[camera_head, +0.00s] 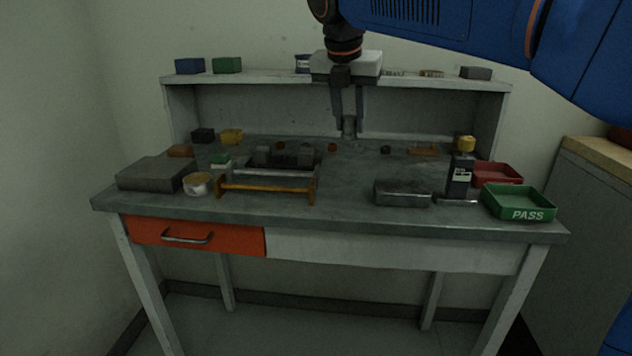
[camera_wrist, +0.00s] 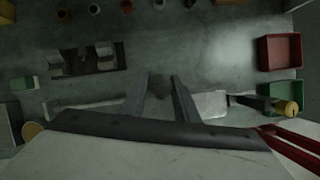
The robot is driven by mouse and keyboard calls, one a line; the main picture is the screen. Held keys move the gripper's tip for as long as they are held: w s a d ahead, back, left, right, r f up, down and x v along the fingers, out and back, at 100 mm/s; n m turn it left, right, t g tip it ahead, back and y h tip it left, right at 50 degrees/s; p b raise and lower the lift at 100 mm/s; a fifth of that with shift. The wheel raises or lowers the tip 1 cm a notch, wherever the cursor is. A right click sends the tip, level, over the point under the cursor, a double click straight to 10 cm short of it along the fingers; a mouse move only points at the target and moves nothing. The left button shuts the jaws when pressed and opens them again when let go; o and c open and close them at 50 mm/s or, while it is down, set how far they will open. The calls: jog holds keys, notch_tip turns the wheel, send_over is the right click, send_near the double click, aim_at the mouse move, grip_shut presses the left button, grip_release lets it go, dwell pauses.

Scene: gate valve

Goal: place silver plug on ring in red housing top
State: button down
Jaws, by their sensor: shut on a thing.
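My gripper (camera_head: 348,125) hangs above the back middle of the workbench, fingers pointing down. It is shut on a small grey silver plug (camera_head: 349,127) at its fingertips. In the wrist view the two fingers of my gripper (camera_wrist: 161,82) stand apart, with a dark, blurred shape between them, so the plug's outline is unclear there. The plug appears clear of the bench top. I cannot make out a red housing or its ring for certain. Small reddish round parts (camera_head: 332,147) lie on the bench near the plug.
A grey block (camera_head: 402,193), a dark device with a yellow top (camera_head: 461,172), a red tray (camera_head: 498,173) and a green PASS tray (camera_head: 518,203) stand right. A shelf (camera_head: 270,80) runs behind.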

jog(key=shift+s+a+f, duration=0.2)
jog(key=shift+a, duration=0.25)
send_near(345, 178)
jog(key=shift+x, duration=2.45)
jog(key=c, duration=1.4)
grip_release()
